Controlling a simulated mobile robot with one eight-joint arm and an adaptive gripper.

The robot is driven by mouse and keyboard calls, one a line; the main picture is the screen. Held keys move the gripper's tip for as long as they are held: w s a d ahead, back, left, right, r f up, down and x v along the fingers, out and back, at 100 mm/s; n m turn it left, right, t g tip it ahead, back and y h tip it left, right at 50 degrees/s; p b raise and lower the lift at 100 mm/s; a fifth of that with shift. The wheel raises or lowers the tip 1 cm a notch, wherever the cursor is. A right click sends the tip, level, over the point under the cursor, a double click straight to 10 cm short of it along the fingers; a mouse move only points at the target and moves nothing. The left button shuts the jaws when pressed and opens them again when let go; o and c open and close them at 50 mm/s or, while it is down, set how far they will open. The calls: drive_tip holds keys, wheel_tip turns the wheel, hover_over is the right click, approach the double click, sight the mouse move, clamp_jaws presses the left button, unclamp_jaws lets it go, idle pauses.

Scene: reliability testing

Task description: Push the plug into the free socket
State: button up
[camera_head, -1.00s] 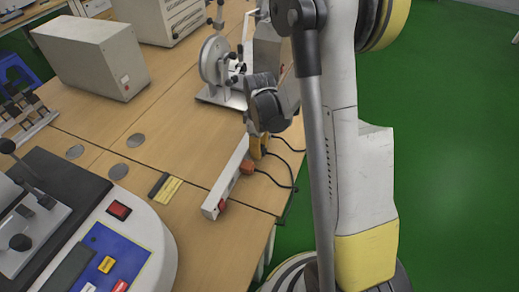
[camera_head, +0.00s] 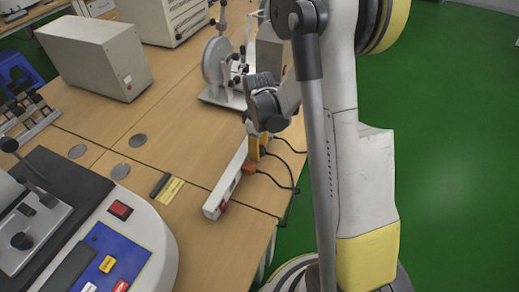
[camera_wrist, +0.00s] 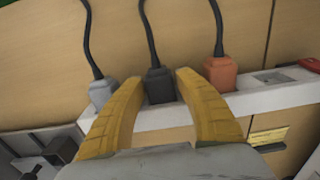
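A white power strip (camera_head: 214,203) lies along the right edge of the table; it also shows in the wrist view (camera_wrist: 253,101). A black plug (camera_wrist: 158,87) with a black cord is at the strip, between a grey plug (camera_wrist: 101,91) and an orange plug (camera_wrist: 219,73). My gripper (camera_wrist: 160,79) has its yellow fingers on both sides of the black plug, close against it. In the head view my gripper (camera_head: 256,149) is low at the strip's far part. How deep the black plug sits is hidden. An empty-looking socket (camera_wrist: 272,77) is right of the orange plug.
A red switch (camera_wrist: 311,65) is at the strip's near end. Cords hang over the table edge. A machine with a wheel (camera_head: 216,62) stands behind the gripper, a grey box (camera_head: 98,58) at the left.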

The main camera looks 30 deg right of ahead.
drive_tip(key=shift+o, duration=0.5)
wheel_tip(320, 180, up, 12)
drive_tip(key=s+a+r+m+t, duration=0.3)
drive_tip(key=s+a+r, duration=0.1)
drive_tip(key=s, duration=0.3)
drive_tip(key=s+a+r+m+t, duration=0.4)
drive_tip(key=s+a+r, duration=0.1)
drive_tip(key=s+a, duration=0.1)
drive_tip(key=shift+s+a+r+m, duration=0.2)
drive_tip(key=shift+s+r+m, duration=0.1)
drive_tip(key=shift+s, duration=0.6)
drive_tip(key=shift+c, duration=0.6)
idle(0.5)
